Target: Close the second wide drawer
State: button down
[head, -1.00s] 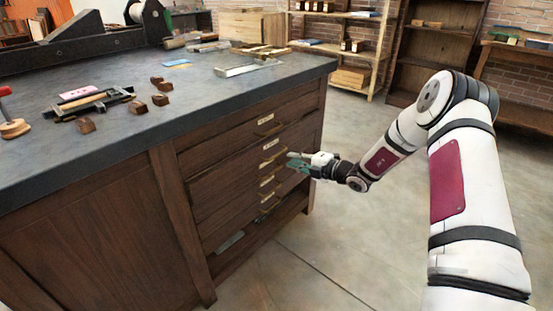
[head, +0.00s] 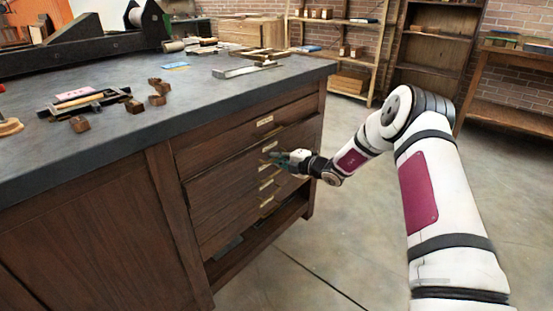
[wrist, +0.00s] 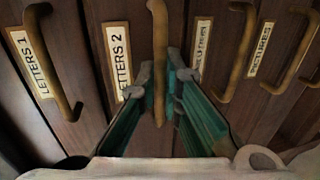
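The second wide drawer (head: 225,172) is in the dark wooden cabinet under the worktop, below the top drawer. In the wrist view its label reads LETTERS 2 (wrist: 118,58). Its brass handle (wrist: 159,50) stands between the two green fingers of my gripper (wrist: 159,78). The fingertips sit close against the handle on both sides, and my gripper looks shut on it. In the head view my gripper (head: 276,157) is at the front of this drawer and hides most of its handle. The drawer front looks nearly level with its neighbours; I cannot tell whether it is flush.
The top drawer, LETTERS 1 (wrist: 33,62), is on the left in the wrist view, with its own handle. Further drawer handles (wrist: 240,50) stand close on the right. Small wooden blocks and tools lie on the worktop (head: 185,110). The floor (head: 375,225) near my arm is clear.

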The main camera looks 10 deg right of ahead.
jog(key=shift+a, duration=0.1)
jog(key=shift+r+x, duration=0.25)
jog(key=shift+x, duration=0.9)
jog(key=c, duration=2)
grip_release()
jog(key=shift+w+a, duration=0.1)
jog(key=shift+w, duration=0.1)
jog(key=shift+s, duration=0.15)
jog(key=v, duration=1.2)
